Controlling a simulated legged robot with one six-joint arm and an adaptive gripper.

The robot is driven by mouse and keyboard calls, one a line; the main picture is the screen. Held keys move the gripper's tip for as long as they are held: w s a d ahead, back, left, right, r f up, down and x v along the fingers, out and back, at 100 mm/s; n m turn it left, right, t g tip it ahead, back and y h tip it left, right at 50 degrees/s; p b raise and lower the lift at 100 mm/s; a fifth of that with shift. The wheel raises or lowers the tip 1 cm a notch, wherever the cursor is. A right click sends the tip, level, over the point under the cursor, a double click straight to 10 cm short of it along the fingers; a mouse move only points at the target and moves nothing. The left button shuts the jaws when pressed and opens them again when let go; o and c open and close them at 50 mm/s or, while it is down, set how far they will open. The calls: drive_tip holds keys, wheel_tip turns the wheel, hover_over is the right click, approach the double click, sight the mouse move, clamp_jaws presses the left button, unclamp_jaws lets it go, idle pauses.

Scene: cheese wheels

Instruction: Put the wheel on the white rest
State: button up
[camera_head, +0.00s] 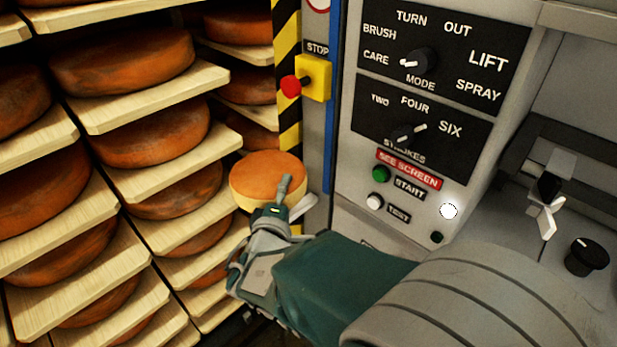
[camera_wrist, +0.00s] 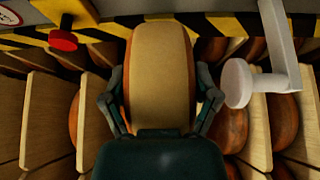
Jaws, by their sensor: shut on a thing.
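A small orange-rinded cheese wheel (camera_head: 262,172) is in my gripper (camera_head: 283,186), held up in front of the shelves. In the wrist view the wheel (camera_wrist: 160,70) stands edge-on between the two fingers of my gripper (camera_wrist: 161,88), which are shut on its sides. A white bracket with a round pad (camera_wrist: 238,83), which looks like the white rest, is just right of the wheel in the wrist view. A gap shows between pad and wheel there. In the head view only a small white piece (camera_head: 303,206) shows beside my gripper; the rest is mostly hidden.
Wooden shelves (camera_head: 150,98) with several large brown wheels fill the left. A control panel (camera_head: 430,90) with knobs and buttons stands at the right. A red stop button (camera_head: 290,87) on a yellow box and a striped post (camera_head: 288,130) are close behind the wheel.

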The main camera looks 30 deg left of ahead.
drive_tip(key=w+a+f, duration=0.1)
drive_tip(key=f, duration=0.1)
drive_tip(key=w+a+f, duration=0.1)
drive_tip(key=shift+w+a+f, duration=0.15)
drive_tip(key=shift+a+f, duration=0.05)
drive_tip(key=shift+f, duration=0.15)
wheel_tip(320, 180, down, 3)
drive_tip(key=shift+r, duration=0.1)
drive_tip(key=o, duration=1.2)
drive_tip(key=shift+f, duration=0.2)
drive_tip(key=shift+c, duration=0.2)
